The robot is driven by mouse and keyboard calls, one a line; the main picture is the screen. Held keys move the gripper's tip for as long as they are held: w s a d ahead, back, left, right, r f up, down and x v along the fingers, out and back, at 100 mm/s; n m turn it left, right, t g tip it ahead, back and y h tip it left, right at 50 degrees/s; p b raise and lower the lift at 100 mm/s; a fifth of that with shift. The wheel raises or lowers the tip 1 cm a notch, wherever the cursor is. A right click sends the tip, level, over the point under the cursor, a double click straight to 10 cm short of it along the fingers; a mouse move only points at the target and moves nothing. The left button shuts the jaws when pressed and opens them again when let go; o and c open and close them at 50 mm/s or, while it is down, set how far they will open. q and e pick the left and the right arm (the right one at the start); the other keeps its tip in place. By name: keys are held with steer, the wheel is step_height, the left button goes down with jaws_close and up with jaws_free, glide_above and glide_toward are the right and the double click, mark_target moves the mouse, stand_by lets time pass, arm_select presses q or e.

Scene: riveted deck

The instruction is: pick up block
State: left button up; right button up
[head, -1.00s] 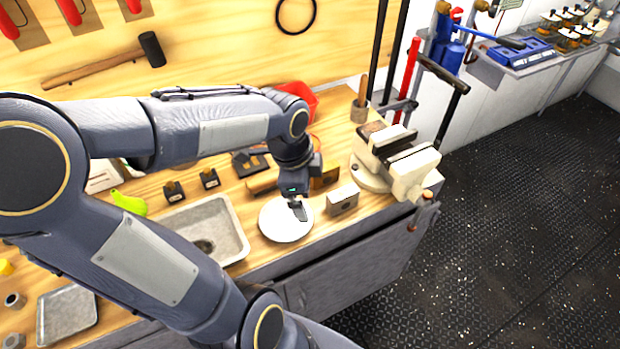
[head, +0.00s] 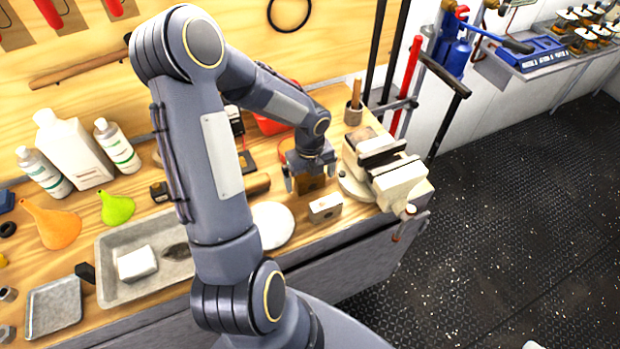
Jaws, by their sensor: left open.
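My left gripper (head: 311,181) is open and points down at the bench, its fingers spread. A brown, brass-coloured block (head: 309,184) shows between and below the fingers; whether they touch it is unclear. A pale grey block with a dark spot on its face (head: 325,208) stands just in front of the gripper, outside the fingers. A white block (head: 137,263) lies in the grey tray (head: 112,292). My right gripper is out of view.
A cream vise (head: 398,182) stands close to the gripper's right at the bench edge. A white round plate (head: 272,226) lies to its left, partly behind my arm. Bottles (head: 118,146) and funnels (head: 52,222) stand at left.

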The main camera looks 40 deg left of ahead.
arm_select(q)
steer(key=shift+f, duration=0.65)
steer(key=c, duration=1.4)
steer(key=shift+o, duration=0.2)
steer(key=shift+r, duration=0.1)
